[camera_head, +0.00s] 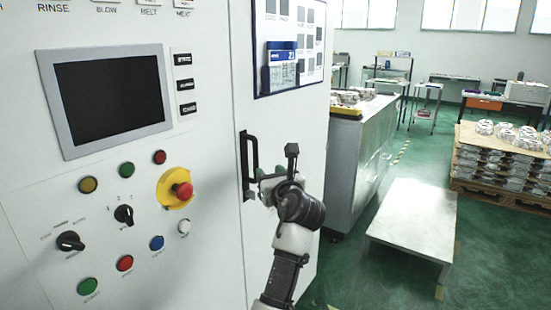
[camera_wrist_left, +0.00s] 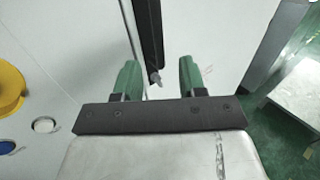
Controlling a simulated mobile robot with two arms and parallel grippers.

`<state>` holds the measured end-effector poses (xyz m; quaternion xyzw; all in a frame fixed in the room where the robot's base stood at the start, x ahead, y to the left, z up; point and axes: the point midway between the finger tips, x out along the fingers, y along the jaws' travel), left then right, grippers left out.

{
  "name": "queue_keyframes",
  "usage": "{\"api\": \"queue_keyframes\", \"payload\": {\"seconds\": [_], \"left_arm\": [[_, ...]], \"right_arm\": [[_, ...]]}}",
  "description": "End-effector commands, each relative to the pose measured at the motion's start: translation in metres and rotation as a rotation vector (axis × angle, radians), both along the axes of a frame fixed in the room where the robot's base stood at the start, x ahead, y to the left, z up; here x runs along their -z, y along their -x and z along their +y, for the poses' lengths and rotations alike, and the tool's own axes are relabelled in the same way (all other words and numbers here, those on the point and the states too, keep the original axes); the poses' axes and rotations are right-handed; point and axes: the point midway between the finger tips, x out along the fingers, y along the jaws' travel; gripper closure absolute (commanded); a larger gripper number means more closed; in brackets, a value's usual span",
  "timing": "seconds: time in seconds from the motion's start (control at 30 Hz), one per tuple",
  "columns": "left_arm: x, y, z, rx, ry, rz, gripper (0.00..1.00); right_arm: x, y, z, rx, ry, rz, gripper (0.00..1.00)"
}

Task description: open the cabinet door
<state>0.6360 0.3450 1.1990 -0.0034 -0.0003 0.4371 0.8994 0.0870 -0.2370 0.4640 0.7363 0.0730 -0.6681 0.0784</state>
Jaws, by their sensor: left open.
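The white cabinet door (camera_head: 290,130) is shut flush beside the control panel. Its black vertical handle (camera_head: 244,160) is near the door's left edge. My left gripper (camera_head: 258,182) is at the lower part of the handle, with its arm rising from below. In the left wrist view, the two green fingers of my left gripper (camera_wrist_left: 158,75) are apart, and the lower end of the dark handle (camera_wrist_left: 149,35) shows between them. I cannot tell whether either finger touches it. My right gripper is not in view.
The control panel (camera_head: 60,190) with screen, buttons and a yellow-ringed red stop button (camera_head: 181,190) is left of the door. A grey cabinet (camera_head: 350,160) and a low white table (camera_head: 415,215) stand to the right. Castings on a pallet (camera_head: 500,190) are farther right. Green floor lies between.

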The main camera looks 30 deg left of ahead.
Motion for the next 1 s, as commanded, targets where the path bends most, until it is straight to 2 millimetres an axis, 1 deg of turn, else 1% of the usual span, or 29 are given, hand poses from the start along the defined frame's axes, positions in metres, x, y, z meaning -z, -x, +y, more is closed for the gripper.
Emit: {"api": "queue_keyframes", "payload": {"seconds": [0.17, 0.3, 0.5, 0.7, 1.0], "left_arm": [[-0.003, -0.013, 0.018, -0.005, -0.006, 0.004, 0.59], [-0.003, -0.030, 0.039, -0.003, -0.006, 0.006, 0.59], [-0.002, -0.052, 0.067, -0.002, -0.004, 0.003, 0.59], [0.000, -0.064, 0.080, 0.001, -0.004, 0.003, 0.59], [0.000, -0.066, 0.083, 0.001, -0.003, 0.003, 0.59]], "right_arm": [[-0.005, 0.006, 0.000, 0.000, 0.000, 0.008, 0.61], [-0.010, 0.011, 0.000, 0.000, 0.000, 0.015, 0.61], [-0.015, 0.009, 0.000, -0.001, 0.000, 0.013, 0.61], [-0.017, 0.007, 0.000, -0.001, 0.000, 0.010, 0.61], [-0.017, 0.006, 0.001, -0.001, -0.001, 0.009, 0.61]]}}
